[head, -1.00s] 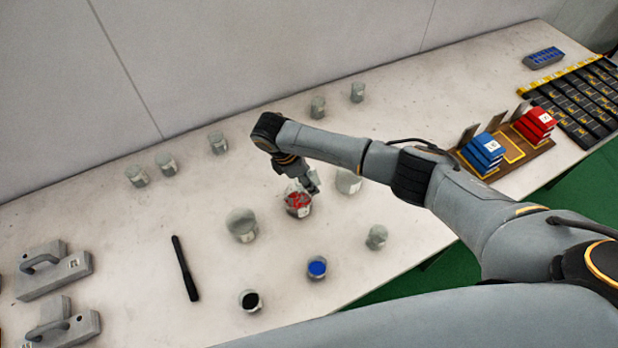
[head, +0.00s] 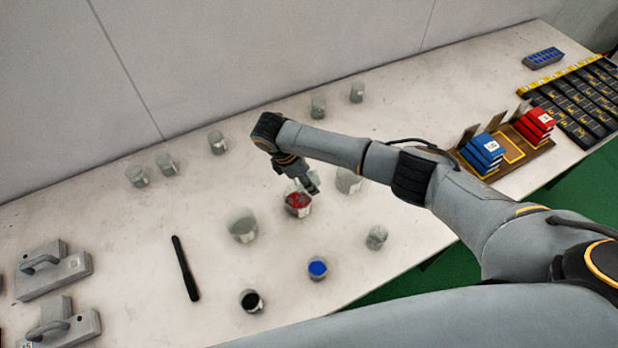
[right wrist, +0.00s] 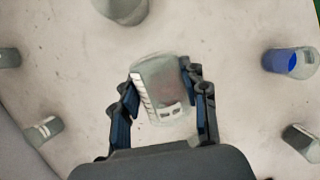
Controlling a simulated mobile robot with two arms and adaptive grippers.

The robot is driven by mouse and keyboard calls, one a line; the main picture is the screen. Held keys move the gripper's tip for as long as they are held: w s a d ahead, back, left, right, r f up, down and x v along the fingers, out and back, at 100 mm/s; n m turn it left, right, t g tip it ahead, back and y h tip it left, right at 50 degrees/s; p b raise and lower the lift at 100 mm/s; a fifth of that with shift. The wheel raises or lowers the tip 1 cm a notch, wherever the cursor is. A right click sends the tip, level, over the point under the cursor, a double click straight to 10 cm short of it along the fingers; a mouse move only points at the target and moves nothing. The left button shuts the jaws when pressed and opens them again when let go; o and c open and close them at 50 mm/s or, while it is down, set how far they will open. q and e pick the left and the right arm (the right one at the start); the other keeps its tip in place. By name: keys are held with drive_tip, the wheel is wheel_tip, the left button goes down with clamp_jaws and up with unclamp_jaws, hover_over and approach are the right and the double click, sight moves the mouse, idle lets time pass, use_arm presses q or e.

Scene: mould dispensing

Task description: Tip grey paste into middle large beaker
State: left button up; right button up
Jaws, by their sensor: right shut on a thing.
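The middle large beaker stands upright between two other large beakers and shows red with some grey inside. The grey paste cannot be clearly told apart in the held beaker. My left gripper is not in view.
Large clear beakers stand left (head: 242,226) and right (head: 349,181) of the middle one. A black stick (head: 185,268) lies to the left.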

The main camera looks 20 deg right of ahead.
sight(309, 174)
drive_tip(key=shift+r+p, duration=2)
drive_tip(key=shift+p, duration=0.05)
drive_tip(key=shift+d+r+y, duration=0.1)
drive_tip(key=shift+y, duration=1.5)
drive_tip(key=y, duration=0.3)
drive_tip(key=shift+d+r, duration=0.1)
drive_tip(key=shift+r, duration=0.15)
drive_tip(key=shift+y, duration=0.9)
drive_tip(key=y+b, duration=0.3)
drive_tip(key=shift+a+r, duration=0.15)
drive_tip(key=shift+a, duration=0.1)
drive_tip(key=y+b, duration=0.2)
drive_tip(key=b, duration=0.1)
drive_tip(key=shift+r+b, duration=0.2)
drive_tip(key=shift+b, duration=0.1)
drive_tip(key=y+b, duration=0.2)
drive_tip(key=b, duration=0.2)
drive_tip(key=y+b, duration=0.2)
drive_tip(key=b, duration=0.2)
drive_tip(key=r+y+b, duration=0.1)
drive_tip(key=y+b, duration=0.1)
drive_tip(key=b, duration=0.2)
drive_tip(key=shift+y, duration=0.4)
drive_tip(key=shift+y+b, duration=0.3)
drive_tip(key=shift+b, duration=0.3)
drive_tip(key=shift+r, duration=0.25)
drive_tip(key=shift+s, duration=0.1)
